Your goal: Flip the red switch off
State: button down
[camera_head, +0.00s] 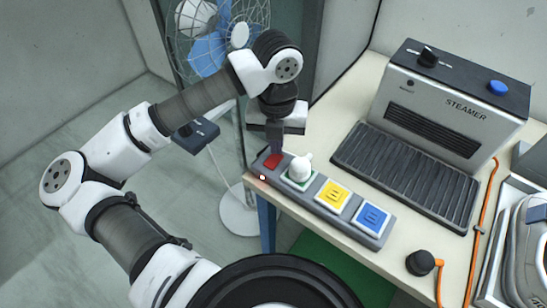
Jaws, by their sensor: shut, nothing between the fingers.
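The red switch (273,161) sits at the left end of a grey power strip (318,198) near the table's front-left edge. A small light (262,177) glows on the strip's side just below the switch. My gripper (276,151) points down with its fingers shut and empty, its tips right at the red switch. The fingers partly hide the switch. I cannot tell whether they touch it or which way it is tilted.
A white plug (299,168) stands in the strip beside the switch, close to my gripper. Yellow (333,195) and blue (371,217) sockets are empty. A fan (208,40) stands behind my arm.

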jog(key=shift+f+b, duration=1)
jog(key=shift+b, duration=0.15)
dwell(0.4)
jog(key=shift+r+p, duration=1.45)
jog(key=shift+r, duration=2.1)
